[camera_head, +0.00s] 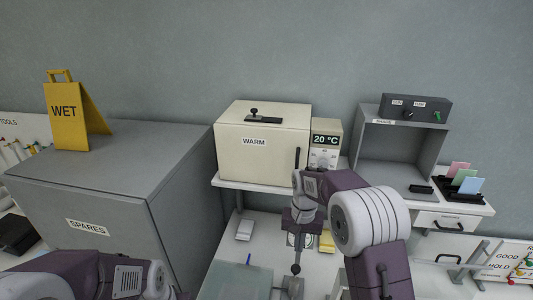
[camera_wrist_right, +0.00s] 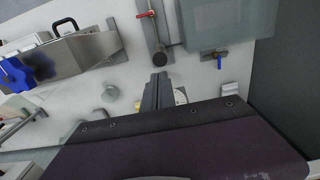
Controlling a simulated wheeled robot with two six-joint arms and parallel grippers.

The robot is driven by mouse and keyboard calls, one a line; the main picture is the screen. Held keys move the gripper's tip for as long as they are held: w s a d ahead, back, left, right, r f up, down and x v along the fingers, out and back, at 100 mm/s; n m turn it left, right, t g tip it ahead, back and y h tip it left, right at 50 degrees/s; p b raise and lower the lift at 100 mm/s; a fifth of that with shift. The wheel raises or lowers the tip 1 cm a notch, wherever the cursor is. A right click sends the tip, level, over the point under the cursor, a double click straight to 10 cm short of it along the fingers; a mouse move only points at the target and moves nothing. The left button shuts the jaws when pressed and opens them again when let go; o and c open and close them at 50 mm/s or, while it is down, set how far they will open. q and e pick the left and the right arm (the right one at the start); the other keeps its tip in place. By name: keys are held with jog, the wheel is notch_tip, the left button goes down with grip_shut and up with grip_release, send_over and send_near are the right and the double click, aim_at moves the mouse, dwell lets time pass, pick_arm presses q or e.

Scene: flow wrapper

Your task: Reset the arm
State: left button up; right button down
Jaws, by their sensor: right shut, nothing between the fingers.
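My right arm reaches in from the lower right in the head view. My right gripper (camera_head: 298,244) points down above the white work surface (camera_head: 228,262), in front of the WARM box. Its narrow fingers look closed together and empty in the right wrist view (camera_wrist_right: 160,78). A round black knob (camera_wrist_right: 160,59) shows just beyond the fingertips; I cannot tell whether they touch it. My left arm shows only as links at the lower left of the head view, and its gripper is out of the picture.
A cream WARM box (camera_head: 262,165) with a 20 °C display stands behind my right arm. A grey SPARES cabinet (camera_head: 100,205) carries a yellow WET sign (camera_head: 66,120) at the left. An open grey box (camera_head: 402,145) and colored cards (camera_head: 466,180) stand at the right.

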jog(key=s+d+f+n+b, duration=0.1)
jog(key=s+f+b, duration=0.1)
jog(key=s, duration=0.4)
jog(key=s+f+n+b, duration=0.1)
jog(key=s+f+b, duration=0.1)
jog(key=s+f, duration=0.2)
jog(key=s+d+f+n+t+b, duration=0.1)
jog(key=s+f+b, duration=0.1)
jog(key=s, duration=0.7)
jog(key=shift+d+f, duration=0.35)
jog(key=shift+f, duration=0.35)
jog(key=shift+s, duration=0.15)
dwell(2.8)
